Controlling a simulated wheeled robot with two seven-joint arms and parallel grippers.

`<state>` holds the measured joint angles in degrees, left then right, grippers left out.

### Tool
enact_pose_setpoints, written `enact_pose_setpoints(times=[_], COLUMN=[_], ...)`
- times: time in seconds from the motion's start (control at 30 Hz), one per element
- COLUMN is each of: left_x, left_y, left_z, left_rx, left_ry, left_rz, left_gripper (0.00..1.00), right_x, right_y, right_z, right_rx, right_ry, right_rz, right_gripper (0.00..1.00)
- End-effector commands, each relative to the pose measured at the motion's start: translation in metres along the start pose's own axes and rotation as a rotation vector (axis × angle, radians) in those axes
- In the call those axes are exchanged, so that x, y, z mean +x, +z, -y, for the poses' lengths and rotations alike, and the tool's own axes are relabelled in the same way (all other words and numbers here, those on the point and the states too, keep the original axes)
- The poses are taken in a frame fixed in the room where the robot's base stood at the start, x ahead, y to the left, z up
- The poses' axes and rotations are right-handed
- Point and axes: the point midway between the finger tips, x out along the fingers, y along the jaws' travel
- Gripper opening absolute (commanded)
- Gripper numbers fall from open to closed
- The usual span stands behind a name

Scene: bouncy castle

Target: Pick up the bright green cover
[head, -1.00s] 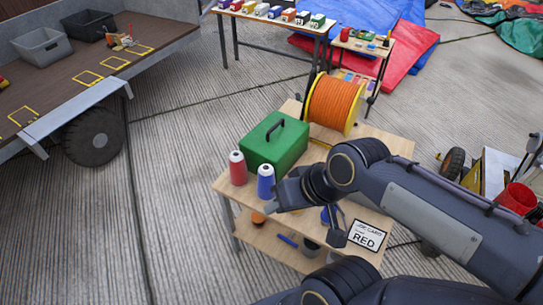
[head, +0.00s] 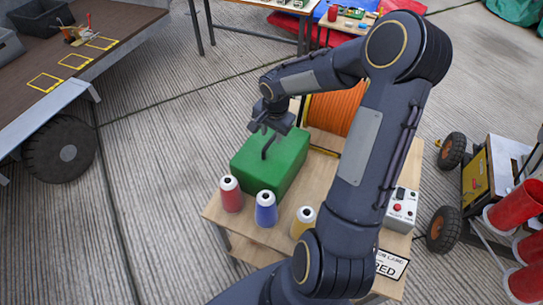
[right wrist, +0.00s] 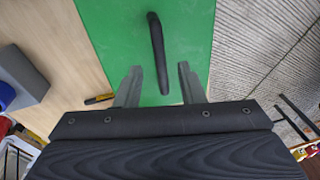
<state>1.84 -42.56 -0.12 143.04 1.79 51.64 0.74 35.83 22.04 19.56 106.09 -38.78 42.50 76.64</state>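The bright green cover (head: 272,168) is a box shape with a black bar handle (head: 269,146) on top. It stands on the wooden table (head: 238,226), behind the red and blue bottles. My right gripper (head: 264,126) is over the cover, close to the handle. In the right wrist view the right gripper's fingers (right wrist: 159,72) are apart. The handle (right wrist: 157,45) lies ahead of and partly between them, over the green top (right wrist: 110,30). I cannot tell how far above the handle the fingertips are. My left gripper is not in view.
A red bottle (head: 231,195), a blue bottle (head: 266,209) and a yellow bottle (head: 303,220) stand along the table's front. An orange cable reel (head: 330,114) is behind the cover. A control box (head: 402,207) and a job card (head: 391,265) are at the right.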

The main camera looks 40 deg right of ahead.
Motion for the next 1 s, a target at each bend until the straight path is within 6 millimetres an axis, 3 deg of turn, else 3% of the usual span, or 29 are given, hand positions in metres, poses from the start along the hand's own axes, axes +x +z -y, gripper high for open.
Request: enact_pose_setpoints(times=[0.3, 0.4, 0.97, 1.0], left_x=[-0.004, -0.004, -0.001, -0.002], left_y=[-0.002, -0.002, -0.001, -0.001], left_z=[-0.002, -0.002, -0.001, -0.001], left_rx=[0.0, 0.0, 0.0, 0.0], left_ry=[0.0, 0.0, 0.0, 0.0], left_rz=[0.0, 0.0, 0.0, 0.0], left_gripper=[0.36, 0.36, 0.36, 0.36], right_x=[0.044, 0.05, 0.053, 0.052], right_y=[-0.006, -0.006, -0.006, -0.006], right_z=[0.0, 0.001, 0.0, 0.0], right_rx=[-0.001, -0.001, -0.002, -0.002], right_ry=[0.002, 0.001, 0.001, 0.001], right_rz=[0.003, 0.002, 0.0, 0.0], right_gripper=[0.35, 0.35, 0.35, 0.32])
